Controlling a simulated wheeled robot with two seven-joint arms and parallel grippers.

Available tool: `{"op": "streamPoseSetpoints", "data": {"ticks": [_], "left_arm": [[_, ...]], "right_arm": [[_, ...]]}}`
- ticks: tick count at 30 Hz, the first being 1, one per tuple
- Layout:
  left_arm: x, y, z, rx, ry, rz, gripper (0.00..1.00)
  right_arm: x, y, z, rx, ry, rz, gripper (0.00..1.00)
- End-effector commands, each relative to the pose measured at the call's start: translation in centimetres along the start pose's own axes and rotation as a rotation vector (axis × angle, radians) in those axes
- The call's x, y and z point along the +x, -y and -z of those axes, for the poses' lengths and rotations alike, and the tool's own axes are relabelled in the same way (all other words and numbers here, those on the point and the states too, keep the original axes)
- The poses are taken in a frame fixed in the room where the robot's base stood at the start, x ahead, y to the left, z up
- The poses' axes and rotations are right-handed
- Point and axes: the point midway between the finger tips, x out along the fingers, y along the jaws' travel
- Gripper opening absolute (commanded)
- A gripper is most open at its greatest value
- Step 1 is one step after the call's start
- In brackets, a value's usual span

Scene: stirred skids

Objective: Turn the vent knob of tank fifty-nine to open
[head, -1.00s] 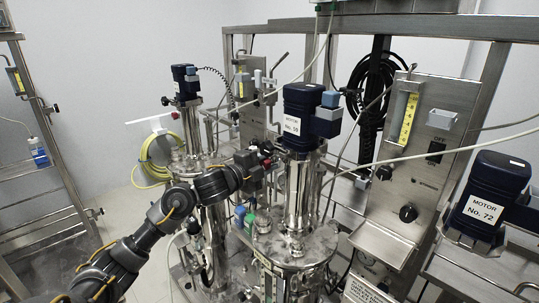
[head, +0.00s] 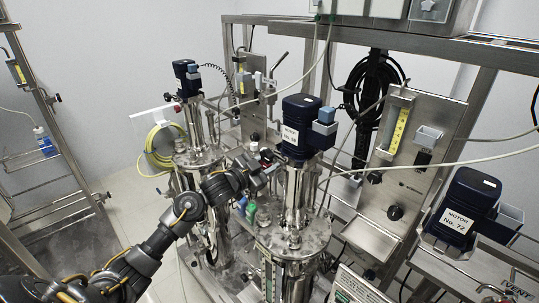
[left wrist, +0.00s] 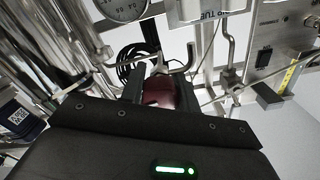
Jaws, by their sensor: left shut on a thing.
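The middle tank (head: 285,240) is a steel skid vessel. Its dark blue motor (head: 302,130) carries a small white label that seems to read No. 59. My left gripper (head: 268,167) is beside the tank's upper column, partly hidden by its own arm. In the left wrist view my left gripper (left wrist: 155,92) is shut on a dark red knob (left wrist: 158,91), with one finger on each side. The knob's open or closed marking cannot be read. My right gripper is not in view.
A second tank with a blue motor (head: 187,78) stands behind to the left. A motor labelled No. 72 (head: 462,208) is at the right. A steel control panel (head: 418,165) and thin hoses stand close behind the middle tank.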

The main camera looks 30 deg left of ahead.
Motion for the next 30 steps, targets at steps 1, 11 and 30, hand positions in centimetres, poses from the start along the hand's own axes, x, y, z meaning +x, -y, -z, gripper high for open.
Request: {"op": "streamPoseSetpoints", "data": {"ticks": [1, 11, 30], "left_arm": [[0.0, 0.0, 0.2, -0.035, 0.003, -0.002, 0.08], [0.0, -0.1, 0.1, -0.185, 0.002, -0.001, 0.08], [0.0, -0.1, -0.1, -0.224, 0.002, -0.002, 0.33]], "right_arm": [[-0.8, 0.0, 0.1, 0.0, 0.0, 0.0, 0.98], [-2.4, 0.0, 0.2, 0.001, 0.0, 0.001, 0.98], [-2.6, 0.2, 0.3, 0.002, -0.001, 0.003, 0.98]]}}
